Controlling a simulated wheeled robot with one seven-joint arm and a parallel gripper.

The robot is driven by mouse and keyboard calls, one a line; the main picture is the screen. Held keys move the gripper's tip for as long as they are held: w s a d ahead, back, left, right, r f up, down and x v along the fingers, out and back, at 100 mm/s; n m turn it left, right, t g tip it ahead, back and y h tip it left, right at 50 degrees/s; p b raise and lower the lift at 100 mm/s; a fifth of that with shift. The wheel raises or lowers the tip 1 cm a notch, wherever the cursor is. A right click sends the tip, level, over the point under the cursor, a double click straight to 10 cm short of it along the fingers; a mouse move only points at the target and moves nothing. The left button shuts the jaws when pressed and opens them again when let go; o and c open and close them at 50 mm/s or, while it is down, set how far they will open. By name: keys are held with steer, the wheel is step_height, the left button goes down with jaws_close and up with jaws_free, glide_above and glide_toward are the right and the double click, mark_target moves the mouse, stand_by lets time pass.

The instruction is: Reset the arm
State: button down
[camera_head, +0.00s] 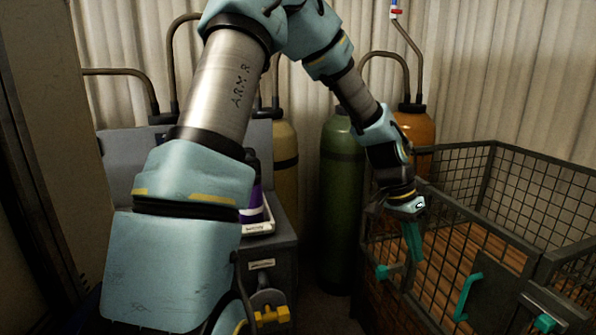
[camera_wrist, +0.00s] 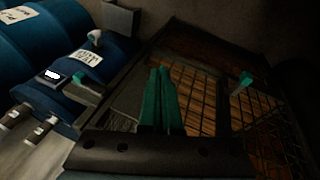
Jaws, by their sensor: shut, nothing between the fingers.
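My arm reaches up from the left and bends down to the right in the head view. My gripper (camera_head: 414,243) points down at the near left side of a wire mesh crate (camera_head: 513,237). Its teal fingers are together, with nothing between them. In the wrist view my gripper (camera_wrist: 161,98) shows the two teal fingers side by side and shut, in front of the mesh crate (camera_wrist: 255,105). I cannot tell whether the fingertips touch the crate.
A green gas cylinder (camera_head: 341,190) and an orange cylinder (camera_head: 415,128) stand behind. A grey cabinet (camera_head: 273,262) with a purple container (camera_head: 253,205) is left of the crate. Blue drums (camera_wrist: 75,65) lie at the wrist view's left. A narrow floor gap separates cabinet and crate.

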steer(key=s+a+r+n+t+y, duration=0.1)
steer(key=a+n, duration=0.5)
steer(key=a, duration=1)
steer(key=a+r+n+t+y, duration=0.2)
steer(key=a+n, duration=0.3)
steer(key=a, duration=1.2)
steer(key=shift+s+a+r+n+t+y, duration=0.2)
steer(key=shift+s+r+n+t+y, duration=0.1)
steer(key=shift+s+n+y, duration=0.1)
steer(key=c, duration=1.6)
jaws_free()
